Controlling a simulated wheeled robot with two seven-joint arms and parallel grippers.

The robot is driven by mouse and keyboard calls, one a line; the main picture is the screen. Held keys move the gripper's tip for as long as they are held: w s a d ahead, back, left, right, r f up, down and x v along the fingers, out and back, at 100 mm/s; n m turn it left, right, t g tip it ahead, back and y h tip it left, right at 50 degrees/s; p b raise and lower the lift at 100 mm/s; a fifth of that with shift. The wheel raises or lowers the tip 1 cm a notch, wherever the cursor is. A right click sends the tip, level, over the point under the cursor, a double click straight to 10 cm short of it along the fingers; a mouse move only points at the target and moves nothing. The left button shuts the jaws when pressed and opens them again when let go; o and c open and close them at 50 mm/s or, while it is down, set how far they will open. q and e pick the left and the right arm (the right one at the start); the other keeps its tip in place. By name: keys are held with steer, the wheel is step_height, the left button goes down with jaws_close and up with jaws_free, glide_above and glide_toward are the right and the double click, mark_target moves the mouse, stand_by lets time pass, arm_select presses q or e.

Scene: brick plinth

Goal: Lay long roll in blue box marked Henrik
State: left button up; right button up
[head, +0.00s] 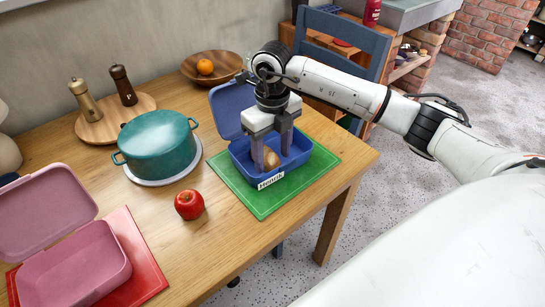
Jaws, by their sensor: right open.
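The blue box (240,162), with a white label reading Henrik (271,181), stands open on a green mat (310,173). Its lid (228,107) is raised at the back. A brown bread roll (271,160) lies inside the box, partly hidden by my fingers; its full length cannot be seen. My right gripper (272,157) points straight down into the box with its fingers apart, one on each side of the roll. I cannot tell if a finger touches the roll. My left gripper is not in view.
A pink open box (75,264) stands on a red mat (150,278) at the front left. A red apple (189,204), a teal pot (158,148), a board with two mills (115,117) and a wooden bowl with an orange (205,67) are on the table. A blue chair (345,38) stands behind.

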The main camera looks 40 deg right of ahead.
mark_target(273, 159)
step_height(273, 159, up, 11)
steer(key=shift+f, duration=0.15)
